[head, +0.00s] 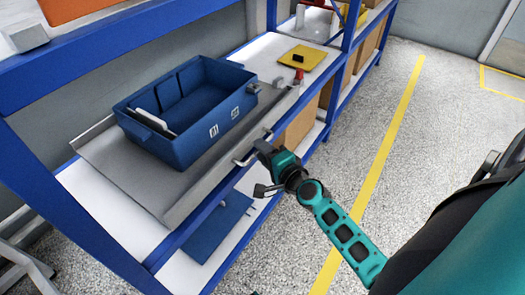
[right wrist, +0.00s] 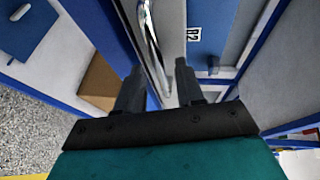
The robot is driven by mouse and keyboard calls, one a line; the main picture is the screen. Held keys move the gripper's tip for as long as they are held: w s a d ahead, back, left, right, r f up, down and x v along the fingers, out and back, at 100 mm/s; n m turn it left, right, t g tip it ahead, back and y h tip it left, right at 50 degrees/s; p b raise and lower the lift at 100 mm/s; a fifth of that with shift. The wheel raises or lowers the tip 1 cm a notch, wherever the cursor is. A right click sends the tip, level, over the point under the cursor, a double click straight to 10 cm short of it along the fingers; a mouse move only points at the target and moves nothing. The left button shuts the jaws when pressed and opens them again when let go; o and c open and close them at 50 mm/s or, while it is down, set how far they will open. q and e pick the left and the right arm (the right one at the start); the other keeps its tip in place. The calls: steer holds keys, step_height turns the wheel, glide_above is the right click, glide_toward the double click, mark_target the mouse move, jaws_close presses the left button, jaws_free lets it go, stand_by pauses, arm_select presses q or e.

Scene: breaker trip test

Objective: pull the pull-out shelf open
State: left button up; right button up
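The grey pull-out shelf (head: 112,160) lies in the blue rack and carries a blue bin. A metal bar handle (head: 244,160) is at its front edge; it also shows in the right wrist view (right wrist: 150,38). My right gripper (head: 262,150) is at the handle. In the right wrist view its two fingers (right wrist: 158,88) stand apart with the bar running between them, and there are visible gaps, so it is open. I cannot tell whether either finger touches the bar. My left gripper is not in view.
The blue bin (head: 190,148) has white labels on its front. A yellow board (head: 302,58) and a small red object (head: 298,76) are farther along the rack. A cardboard box (head: 298,125) is below. The floor (head: 345,120) right of the rack is clear.

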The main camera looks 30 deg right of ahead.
steer(key=shift+w+f, duration=0.1)
steer(key=shift+w, duration=0.3)
jaws_close()
stand_by(0.4)
